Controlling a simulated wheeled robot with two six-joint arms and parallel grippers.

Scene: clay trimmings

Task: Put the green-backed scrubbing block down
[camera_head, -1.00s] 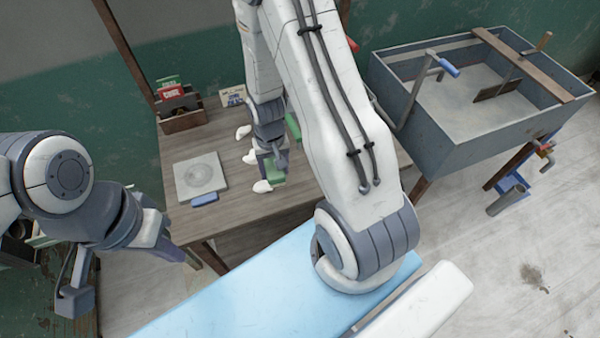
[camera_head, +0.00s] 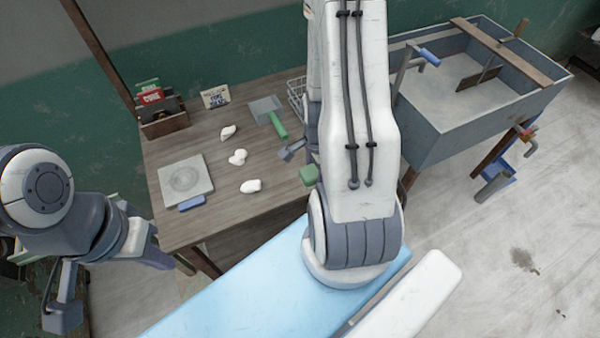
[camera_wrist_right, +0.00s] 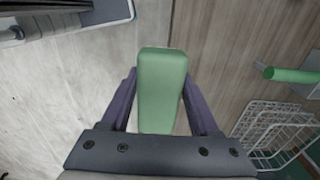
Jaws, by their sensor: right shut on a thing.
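The green-backed scrubbing block (camera_head: 309,175) is close to my right arm, by the right front part of the wooden table (camera_head: 215,215). In the right wrist view the block (camera_wrist_right: 162,88) sits between the two fingers of my right gripper (camera_wrist_right: 160,100), which is shut on it. Its green back faces the camera; its underside is hidden. Behind it, the wrist view shows the border between pale floor and table wood. My right arm hides much of the right gripper in the head view. My left gripper (camera_head: 155,256) is low at the left, away from the table top; its fingers are unclear.
Three white lumps (camera_head: 238,157) lie mid-table. A green-handled scraper (camera_head: 277,124) and wire basket (camera_head: 296,92) are behind. A grey square slab (camera_head: 187,172), a blue block (camera_head: 191,203) and a wooden box (camera_head: 165,125) are at left. A grey sink (camera_head: 440,135) stands to the right.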

